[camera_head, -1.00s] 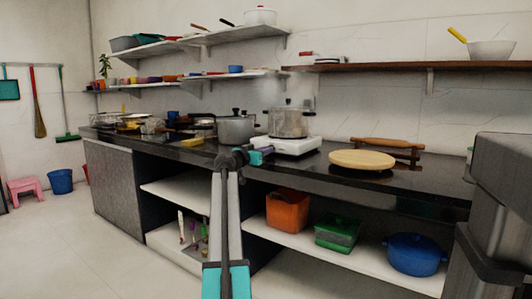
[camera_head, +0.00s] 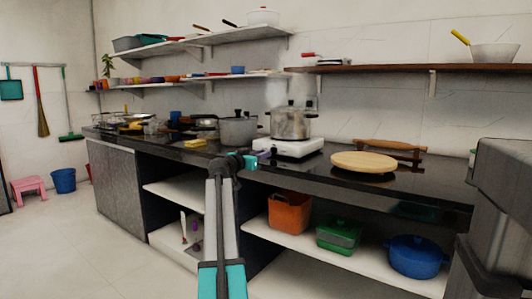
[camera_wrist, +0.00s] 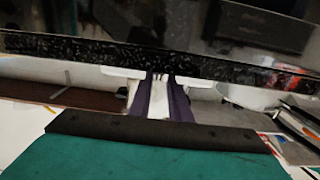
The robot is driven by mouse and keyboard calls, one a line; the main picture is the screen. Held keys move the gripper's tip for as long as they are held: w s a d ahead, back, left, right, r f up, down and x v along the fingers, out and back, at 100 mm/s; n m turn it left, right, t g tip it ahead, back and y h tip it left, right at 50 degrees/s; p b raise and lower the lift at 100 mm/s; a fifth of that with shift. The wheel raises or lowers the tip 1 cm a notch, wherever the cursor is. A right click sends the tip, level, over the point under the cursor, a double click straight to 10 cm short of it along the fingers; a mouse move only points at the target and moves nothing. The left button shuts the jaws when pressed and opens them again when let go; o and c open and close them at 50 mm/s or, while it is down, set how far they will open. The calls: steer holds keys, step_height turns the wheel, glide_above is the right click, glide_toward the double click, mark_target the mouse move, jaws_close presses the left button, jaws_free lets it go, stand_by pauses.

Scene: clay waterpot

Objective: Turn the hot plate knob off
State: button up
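The white hot plate (camera_head: 291,148) sits on the black counter with a steaming metal pot (camera_head: 290,123) on it. I cannot make out its knob in either view. My gripper (camera_head: 265,155) is just in front of the hot plate's left front corner, close to the counter edge. In the wrist view, its two dark purple fingers (camera_wrist: 165,84) lie close side by side, their tips near a white surface below the black speckled edge. I cannot tell whether they touch anything or hold anything.
A round wooden board (camera_head: 364,162) and a rolling pin (camera_head: 388,145) lie to the right on the counter (camera_head: 330,178). A grey pot (camera_head: 238,131) stands left of the hot plate. Open shelves below hold an orange bin (camera_head: 290,213), a green box and a blue pot (camera_head: 417,257).

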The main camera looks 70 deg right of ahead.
steer(key=p+v, duration=0.3)
steer(key=v, duration=0.6)
steer(key=shift+a, duration=0.35)
steer(key=shift+w, duration=0.1)
